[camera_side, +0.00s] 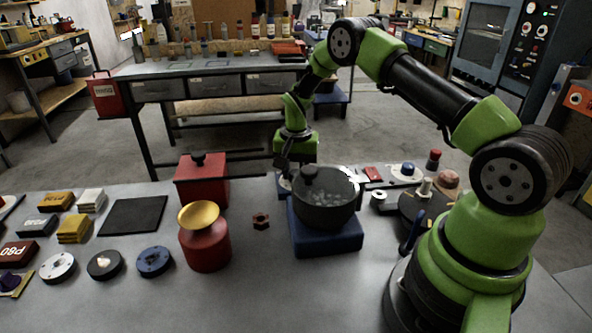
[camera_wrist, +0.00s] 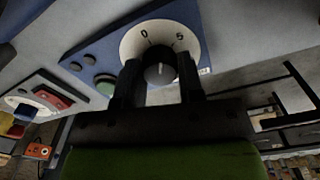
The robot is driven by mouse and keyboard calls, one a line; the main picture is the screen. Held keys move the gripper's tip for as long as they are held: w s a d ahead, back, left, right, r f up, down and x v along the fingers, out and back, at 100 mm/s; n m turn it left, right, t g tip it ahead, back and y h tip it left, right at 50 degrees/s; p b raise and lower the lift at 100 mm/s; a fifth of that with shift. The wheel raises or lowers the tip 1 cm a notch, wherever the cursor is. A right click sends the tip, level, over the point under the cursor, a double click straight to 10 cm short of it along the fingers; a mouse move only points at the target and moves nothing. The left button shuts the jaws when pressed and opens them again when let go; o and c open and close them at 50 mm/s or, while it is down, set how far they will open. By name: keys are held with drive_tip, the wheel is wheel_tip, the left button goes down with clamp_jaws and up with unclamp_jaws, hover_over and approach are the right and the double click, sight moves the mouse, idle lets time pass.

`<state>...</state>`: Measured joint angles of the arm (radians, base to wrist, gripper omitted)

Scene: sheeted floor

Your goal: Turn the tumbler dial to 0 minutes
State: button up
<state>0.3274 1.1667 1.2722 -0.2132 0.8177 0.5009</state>
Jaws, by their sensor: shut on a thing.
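The tumbler (camera_side: 325,212) is a dark round drum with pale lumps in it, standing on a blue base (camera_side: 325,240) in the side view. Its dial knob (camera_wrist: 158,74) is black with a short white mark and sits on a pale round plate (camera_wrist: 190,47) on a blue panel in the wrist view. A "0" and what looks like a "5" show on the plate. My gripper (camera_wrist: 160,82) has one finger on each side of the knob and is shut on it. In the side view my gripper (camera_side: 285,168) is at the far side of the tumbler, where the dial is hidden.
A red box (camera_side: 203,183) with a black knob and a red canister (camera_side: 206,247) with a gold bowl-shaped top stand left of the tumbler. A brown hex piece (camera_side: 261,221) lies between.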

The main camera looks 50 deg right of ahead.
drive_tip(key=shift+n, duration=0.5)
drive_tip(key=o, duration=0.9)
drive_tip(key=shift+r, duration=0.1)
wheel_tip(320, 180, up, 10)
drive_tip(key=shift+f, duration=0.1)
